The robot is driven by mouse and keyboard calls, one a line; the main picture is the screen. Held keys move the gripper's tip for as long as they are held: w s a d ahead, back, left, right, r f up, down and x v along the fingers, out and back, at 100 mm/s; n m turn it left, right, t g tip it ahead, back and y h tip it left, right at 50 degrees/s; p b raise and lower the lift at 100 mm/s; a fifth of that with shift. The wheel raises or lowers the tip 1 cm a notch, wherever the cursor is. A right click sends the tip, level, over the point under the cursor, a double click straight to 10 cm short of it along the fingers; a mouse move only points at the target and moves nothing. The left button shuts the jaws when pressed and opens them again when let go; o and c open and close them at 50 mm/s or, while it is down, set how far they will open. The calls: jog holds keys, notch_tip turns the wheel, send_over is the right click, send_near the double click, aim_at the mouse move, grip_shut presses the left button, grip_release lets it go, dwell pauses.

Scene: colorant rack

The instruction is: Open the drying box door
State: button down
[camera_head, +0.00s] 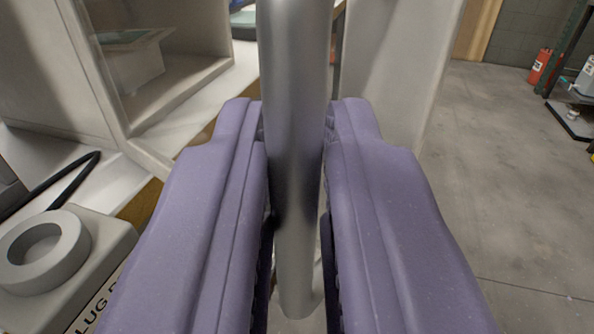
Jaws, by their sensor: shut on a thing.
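My gripper (297,140) has two purple fingers that reach up from the bottom of the picture. It is shut on a vertical metal bar handle (295,60), which runs from the top edge down between the fingers. A pale door panel (400,60) stands upright just behind and to the right of the handle. To the left is a pale box (130,150) with a clear front pane and an inside that shows. The fingers hide part of the handle and the lower part of the panel.
A grey device with a round ring (40,250) and a black cable (65,190) sit on the bench at left. Grey floor (510,180) lies open on the right. A red fire extinguisher (541,66) and a dark rack stand at the far right.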

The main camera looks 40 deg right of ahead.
jog(key=shift+w+a+r, duration=0.1)
jog(key=shift+a+r, duration=0.05)
jog(key=c, duration=1.5)
grip_release()
jog(key=shift+o, duration=0.8)
jog(key=shift+w, duration=0.2)
jog(key=shift+s, duration=0.15)
jog(key=p+v, duration=0.1)
jog(key=v, duration=0.6)
jog(key=shift+s+a, duration=0.2)
jog(key=shift+a, duration=0.1)
jog(key=shift+w, duration=0.1)
